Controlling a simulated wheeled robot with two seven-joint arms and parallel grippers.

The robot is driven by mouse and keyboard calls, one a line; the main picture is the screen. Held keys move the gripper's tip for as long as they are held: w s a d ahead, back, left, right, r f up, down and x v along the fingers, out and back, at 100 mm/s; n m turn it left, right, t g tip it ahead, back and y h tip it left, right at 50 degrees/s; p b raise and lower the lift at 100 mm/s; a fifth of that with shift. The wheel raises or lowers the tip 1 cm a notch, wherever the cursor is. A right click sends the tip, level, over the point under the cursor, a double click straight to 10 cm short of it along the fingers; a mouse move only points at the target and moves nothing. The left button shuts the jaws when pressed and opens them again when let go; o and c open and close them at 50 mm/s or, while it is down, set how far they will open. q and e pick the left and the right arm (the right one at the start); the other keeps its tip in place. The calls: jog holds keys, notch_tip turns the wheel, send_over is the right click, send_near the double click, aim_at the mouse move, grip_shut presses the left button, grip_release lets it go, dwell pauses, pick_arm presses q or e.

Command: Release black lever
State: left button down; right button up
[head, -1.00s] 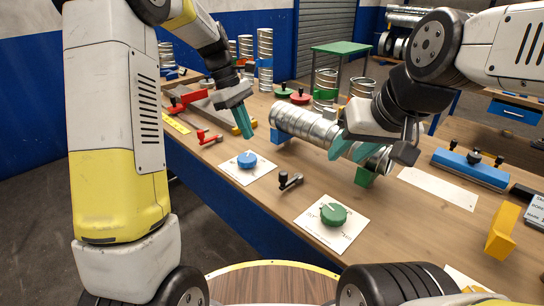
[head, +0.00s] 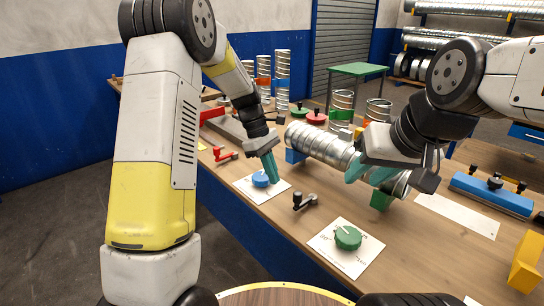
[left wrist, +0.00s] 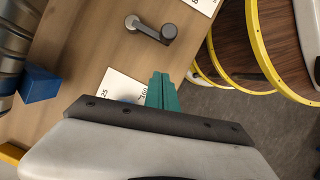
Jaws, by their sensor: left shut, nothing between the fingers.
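The black lever (head: 304,201), a small crank with an upright knob, sits near the table's front edge between the blue and green dials. It also shows in the left wrist view (left wrist: 150,30), ahead of my fingertips and apart from them. My left gripper (head: 270,168) is shut and empty, pointing down just beside the blue dial (head: 259,180); contact with the dial cannot be told. In the left wrist view its teal fingers (left wrist: 161,92) are together over the dial's white card. My right gripper (head: 372,173) has its fingers at the spiral duct (head: 322,145); its grip is unclear.
The duct lies on a blue block (head: 295,156) and a green block (head: 381,200). A green dial (head: 348,237) on a white card is right of the lever. A red lever (head: 224,155) lies at left. A blue clamp bar (head: 490,194) is at right.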

pick_arm(q)
jog(key=shift+x, duration=1.1)
jog(key=shift+s+d, duration=0.3)
jog(key=shift+d, duration=0.25)
jog(key=shift+s+d, duration=0.35)
jog(key=shift+d, duration=0.25)
jog(key=shift+s+d, duration=0.35)
jog(key=shift+d, duration=0.3)
